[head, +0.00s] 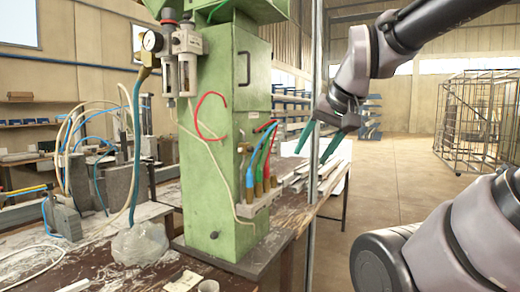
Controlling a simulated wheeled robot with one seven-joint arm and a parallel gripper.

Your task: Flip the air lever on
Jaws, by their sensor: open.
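A green machine column (225,130) stands on the bench. On its right face, a small manifold (262,203) carries brass fittings with blue (250,172), green (258,160) and red (267,160) hoses or handles. A pressure gauge (152,41) and a filter-regulator unit (187,45) sit at the column's upper left, with a brass fitting (143,76) below the gauge. I cannot tell which part is the air lever or how it is set. My gripper (311,156) is open and empty, its green fingers pointing down, to the right of the column and apart from the manifold.
The dusty workbench (95,265) holds loose hoses and grey blocks (120,188) at left. A thin vertical post (315,90) stands near my gripper. Pale strips (300,175) lie on the bench behind. Open floor (400,180) and a wire cage (480,115) are at right.

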